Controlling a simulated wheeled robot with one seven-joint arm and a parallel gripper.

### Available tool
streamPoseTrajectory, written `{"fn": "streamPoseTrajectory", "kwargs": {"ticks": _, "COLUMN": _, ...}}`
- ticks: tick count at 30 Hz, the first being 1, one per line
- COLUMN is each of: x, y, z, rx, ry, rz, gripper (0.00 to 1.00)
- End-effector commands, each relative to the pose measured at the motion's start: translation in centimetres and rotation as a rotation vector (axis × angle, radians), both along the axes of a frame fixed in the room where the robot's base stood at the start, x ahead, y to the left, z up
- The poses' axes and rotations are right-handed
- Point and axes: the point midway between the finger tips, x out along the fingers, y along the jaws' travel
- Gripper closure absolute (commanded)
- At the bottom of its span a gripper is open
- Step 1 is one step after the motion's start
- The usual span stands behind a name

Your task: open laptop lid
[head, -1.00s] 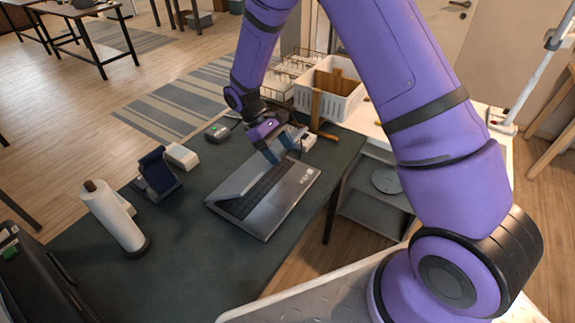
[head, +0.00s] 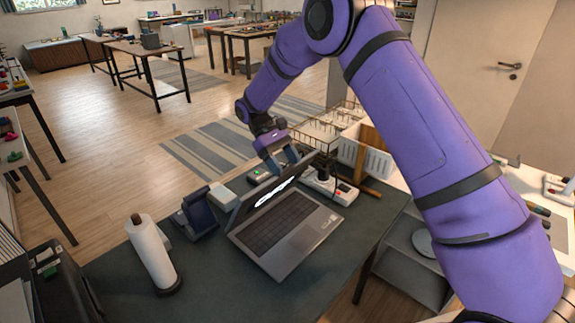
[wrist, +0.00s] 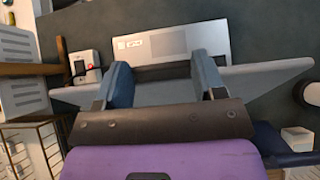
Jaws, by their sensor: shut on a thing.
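The grey laptop (head: 287,238) sits on the dark table with its keyboard facing up. Its lid (head: 243,206) stands raised at a steep angle, and part of the lit screen with a white shape shows. My gripper (head: 280,160) is at the lid's top edge, shut on the lid. In the wrist view, my gripper's two blue-grey fingers (wrist: 163,78) are at the lid (wrist: 262,80), which runs as a wide grey band across the picture. Beyond it, the laptop's palm rest and touchpad (wrist: 172,44) show; the keyboard is mostly hidden there.
A paper towel roll (head: 151,253), a dark blue stand (head: 200,213) and a small white box (head: 222,195) stand left of the laptop. A power strip (head: 330,187) and a white basket (head: 372,162) are behind it on the right. The dark table (head: 225,285) is clear in front.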

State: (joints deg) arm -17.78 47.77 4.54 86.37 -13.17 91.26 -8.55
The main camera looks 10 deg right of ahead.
Motion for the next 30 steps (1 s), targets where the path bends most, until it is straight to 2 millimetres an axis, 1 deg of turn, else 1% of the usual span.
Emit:
{"fn": "streamPoseTrajectory", "kwargs": {"ticks": 28, "x": -0.04, "y": -0.08, "z": 0.02, "rx": -0.002, "ry": 0.001, "rz": 0.000, "gripper": 0.79}}
{"fn": "streamPoseTrajectory", "kwargs": {"ticks": 29, "x": -0.04, "y": -0.08, "z": 0.02, "rx": -0.002, "ry": 0.001, "rz": 0.000, "gripper": 0.32}}
{"fn": "streamPoseTrajectory", "kwargs": {"ticks": 30, "x": -0.04, "y": -0.08, "z": 0.02, "rx": -0.002, "ry": 0.001, "rz": 0.000, "gripper": 0.23}}
